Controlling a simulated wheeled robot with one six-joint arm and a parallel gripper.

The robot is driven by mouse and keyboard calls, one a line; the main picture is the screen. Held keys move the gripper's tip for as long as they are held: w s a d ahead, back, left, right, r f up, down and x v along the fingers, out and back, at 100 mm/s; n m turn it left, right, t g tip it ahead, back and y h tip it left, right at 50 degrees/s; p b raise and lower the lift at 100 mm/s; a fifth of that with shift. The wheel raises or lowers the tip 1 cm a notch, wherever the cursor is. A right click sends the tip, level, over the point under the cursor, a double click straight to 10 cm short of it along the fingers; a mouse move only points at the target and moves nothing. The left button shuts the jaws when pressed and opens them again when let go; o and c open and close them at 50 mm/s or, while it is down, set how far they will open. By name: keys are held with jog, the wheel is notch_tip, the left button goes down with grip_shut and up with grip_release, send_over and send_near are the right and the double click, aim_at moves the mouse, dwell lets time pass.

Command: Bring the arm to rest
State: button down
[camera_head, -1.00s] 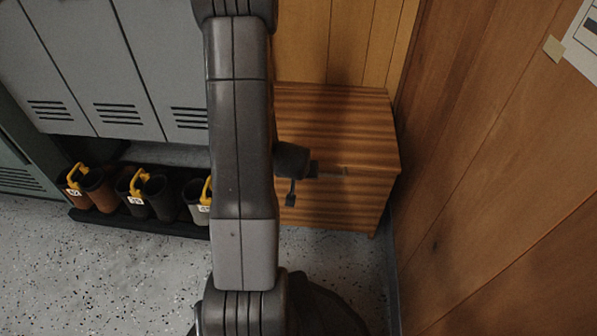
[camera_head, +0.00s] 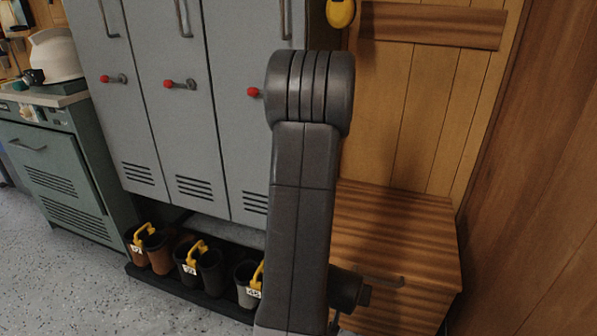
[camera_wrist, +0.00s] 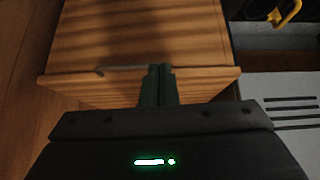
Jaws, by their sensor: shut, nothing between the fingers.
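My arm stands upright in the middle of the head view, in front of the grey lockers and a wooden bench box. My gripper shows in the wrist view (camera_wrist: 159,85), with its two dark fingers together and nothing between them. It is over the front edge of the wooden bench box (camera_wrist: 200,35). In the head view, the same wooden bench box (camera_head: 400,235) is partly hidden behind my arm. My fingers are hard to make out in that view.
Grey lockers (camera_head: 165,110) with red-knobbed handles stand behind. Boots (camera_head: 205,265) with yellow clips sit on a low dark rack. A green cabinet (camera_head: 55,165) carries a white helmet (camera_head: 55,55). A wooden wall (camera_head: 545,200) closes the right side. Speckled floor is clear at lower left.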

jog(key=shift+w, duration=0.1)
jog(key=w+d+f+b, duration=0.3)
jog(key=w+f, duration=0.3)
jog(key=w, duration=0.2)
jog(key=shift+w+d, duration=0.35)
jog(key=shift+d, duration=0.4)
jog(key=shift+a, duration=0.1)
